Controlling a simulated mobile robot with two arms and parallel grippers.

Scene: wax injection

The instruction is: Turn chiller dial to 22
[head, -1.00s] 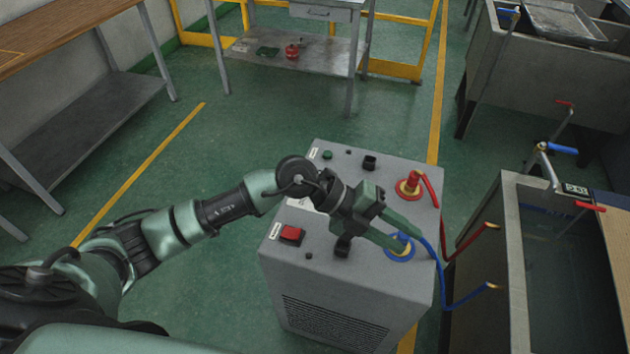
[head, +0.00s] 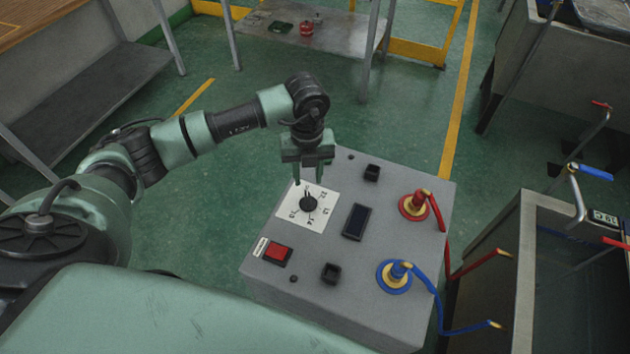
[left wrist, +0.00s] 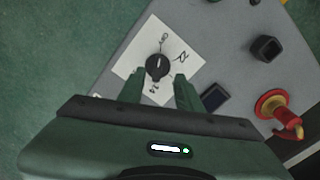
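The chiller (head: 345,280) is a grey box on the floor. On its top is a white dial plate (head: 289,215) with printed numbers and a round black dial (head: 308,204). The dial's pointer setting is too small to read surely. My left gripper (head: 312,180) hangs just behind the dial in the head view, fingers pointing down, apart and empty. In the left wrist view, the dial (left wrist: 157,67) lies beyond the open fingertips of my left gripper (left wrist: 159,84), on the white plate (left wrist: 132,72). My right gripper is not in view.
A dark display (head: 356,222), a red switch (head: 277,254) and black sockets (head: 331,273) share the chiller top. Red (head: 416,205) and blue (head: 395,275) hose fittings stand at its right. A tank (head: 500,265) is further right; open green floor lies left.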

